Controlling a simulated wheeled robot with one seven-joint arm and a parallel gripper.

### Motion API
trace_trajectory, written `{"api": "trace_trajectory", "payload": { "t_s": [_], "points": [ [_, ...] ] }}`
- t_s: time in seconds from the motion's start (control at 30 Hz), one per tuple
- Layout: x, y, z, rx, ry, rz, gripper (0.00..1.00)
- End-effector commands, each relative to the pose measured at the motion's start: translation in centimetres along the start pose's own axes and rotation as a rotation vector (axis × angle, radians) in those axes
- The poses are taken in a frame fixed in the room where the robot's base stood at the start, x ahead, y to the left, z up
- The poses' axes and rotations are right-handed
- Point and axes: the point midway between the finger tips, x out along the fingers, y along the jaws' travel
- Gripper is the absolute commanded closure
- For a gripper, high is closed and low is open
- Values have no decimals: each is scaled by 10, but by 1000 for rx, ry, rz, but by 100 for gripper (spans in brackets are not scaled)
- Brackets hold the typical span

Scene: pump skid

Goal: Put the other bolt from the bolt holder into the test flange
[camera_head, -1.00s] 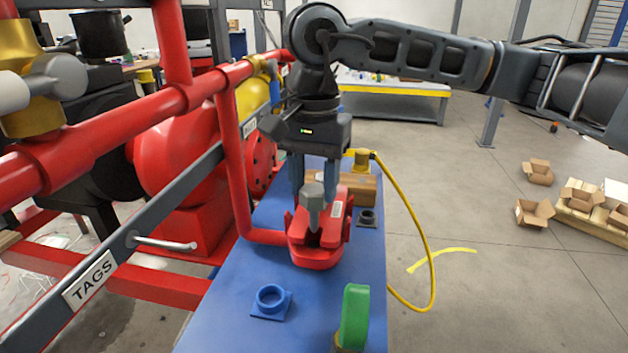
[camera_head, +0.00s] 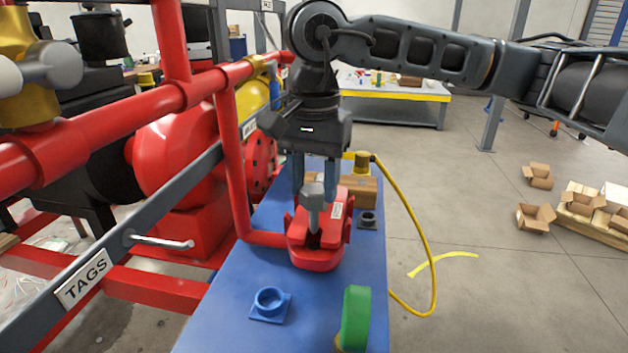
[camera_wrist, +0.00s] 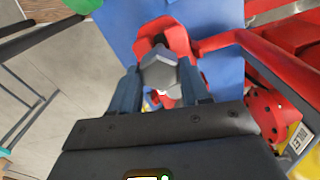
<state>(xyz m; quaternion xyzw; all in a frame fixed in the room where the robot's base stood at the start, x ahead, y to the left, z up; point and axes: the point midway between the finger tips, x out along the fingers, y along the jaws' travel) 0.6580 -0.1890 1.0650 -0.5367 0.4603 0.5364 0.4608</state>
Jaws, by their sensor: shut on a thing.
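A grey hex-headed bolt (camera_head: 313,193) stands upright over the slot of a red slotted fixture (camera_head: 315,258) on the blue bench; its lower end is at the slot. My gripper (camera_head: 314,192) points down with one finger on each side of the bolt, shut on it. In the wrist view the hex head (camera_wrist: 160,72) sits between the two fingers, with a second pale grey piece partly hidden close behind it. I cannot tell how deep the shank sits. Which part is the test flange or bolt holder is not clearly marked.
A blue ring holder (camera_head: 269,304) and a green rounded piece (camera_head: 355,318) stand on the near bench. A black socket (camera_head: 368,220) and a wooden block (camera_head: 361,190) are behind. A red pipe (camera_head: 233,170) rises close left. A yellow hose (camera_head: 428,240) hangs right.

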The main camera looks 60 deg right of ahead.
Motion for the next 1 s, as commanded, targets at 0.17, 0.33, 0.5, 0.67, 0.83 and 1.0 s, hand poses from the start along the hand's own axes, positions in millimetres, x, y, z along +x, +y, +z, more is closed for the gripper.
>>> {"api": "trace_trajectory", "payload": {
  "t_s": [0.17,0.33,0.5,0.67,0.83,1.0],
  "points": [
    [3,0,0,0,0,0,85],
    [6,0,0,0,0,0,85],
    [8,0,0,0,0,0,85],
    [11,0,0,0,0,0,85],
    [13,0,0,0,0,0,85],
    [16,0,0,0,0,0,85]
  ]
}}
